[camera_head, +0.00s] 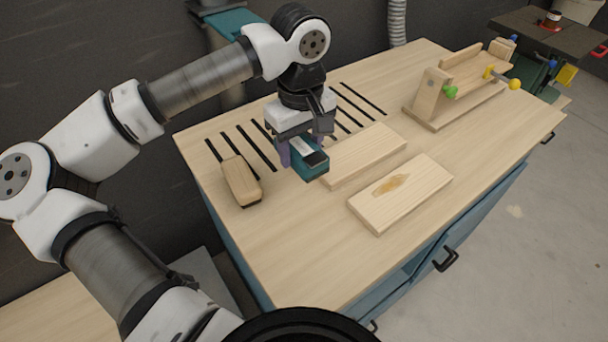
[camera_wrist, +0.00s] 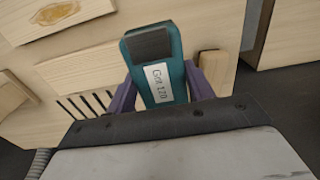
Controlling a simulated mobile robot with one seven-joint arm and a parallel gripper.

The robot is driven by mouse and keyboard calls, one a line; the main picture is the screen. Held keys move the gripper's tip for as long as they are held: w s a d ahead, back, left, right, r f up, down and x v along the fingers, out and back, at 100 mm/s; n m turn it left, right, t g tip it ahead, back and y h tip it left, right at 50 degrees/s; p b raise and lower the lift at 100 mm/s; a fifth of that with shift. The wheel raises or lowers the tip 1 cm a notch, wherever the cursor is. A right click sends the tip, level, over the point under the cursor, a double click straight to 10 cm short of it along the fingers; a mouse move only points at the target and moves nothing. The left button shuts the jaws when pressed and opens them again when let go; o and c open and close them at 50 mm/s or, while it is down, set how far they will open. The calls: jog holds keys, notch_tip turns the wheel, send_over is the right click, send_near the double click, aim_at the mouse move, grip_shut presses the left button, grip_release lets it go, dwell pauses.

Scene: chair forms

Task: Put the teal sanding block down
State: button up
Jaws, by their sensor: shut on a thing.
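The teal sanding block (camera_head: 311,167) is in my gripper (camera_head: 304,150), above the slotted part of the workbench (camera_head: 310,250). In the wrist view the block (camera_wrist: 160,88) has a dark grey pad at its far end and a white label reading "Grit 120". The purple fingers of my gripper (camera_wrist: 160,95) are shut on its two sides. I cannot tell whether its underside touches the bench.
A wooden block (camera_head: 241,181) with a dark base lies left of my gripper. A plain board (camera_head: 364,154) lies close on the right, and a stained board (camera_head: 400,192) nearer the front. A wooden jig (camera_head: 460,85) stands at the back right. The bench front is clear.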

aim_at(302, 195)
notch_tip(302, 195, down, 10)
jog(key=shift+f+p, duration=0.2)
jog(key=shift+p, duration=0.85)
jog(key=shift+f, duration=0.3)
jog(key=shift+f+b, duration=0.2)
jog(key=shift+b, duration=0.2)
jog(key=o, duration=0.9)
jog(key=shift+r, duration=0.1)
jog(key=shift+r, duration=0.1)
notch_tip(302, 195, up, 12)
jog(key=b, duration=0.2)
jog(key=shift+b, duration=0.4)
